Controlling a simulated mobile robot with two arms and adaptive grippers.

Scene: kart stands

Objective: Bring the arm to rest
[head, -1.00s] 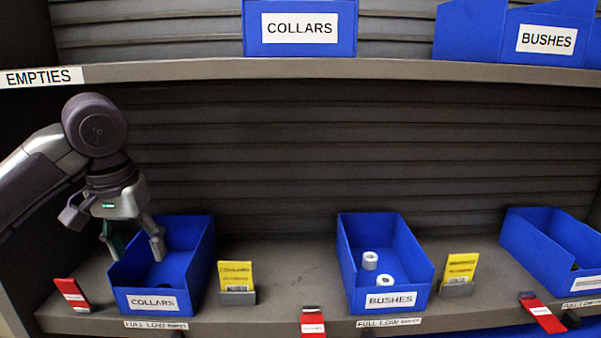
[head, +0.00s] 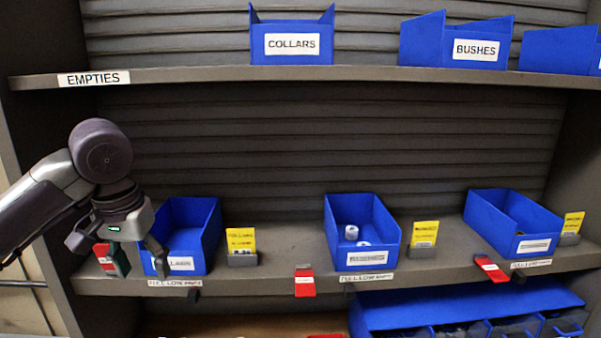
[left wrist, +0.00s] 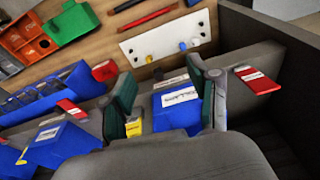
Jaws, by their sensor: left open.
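My left gripper (head: 138,262) hangs from my arm at the left of the head view, fingers pointing down. It is open, with nothing seen between its fingers. In the head view it overlaps the left front corner of the blue COLLARS bin (head: 196,240) on the lower shelf and hides part of its label. In the left wrist view the two green-padded fingers (left wrist: 167,102) stand apart, with the blue bin and its white label (left wrist: 180,97) seen between them. I cannot tell the exact gap between the gripper and the bin. My right gripper is not in view.
On the lower shelf (head: 270,275) stand a BUSHES bin (head: 385,258) with pale bushes, another blue bin (head: 490,225), yellow cards (head: 240,240) and red tags (head: 305,283). The EMPTIES shelf (head: 200,77) runs above. A white board (left wrist: 165,40) shows in the left wrist view.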

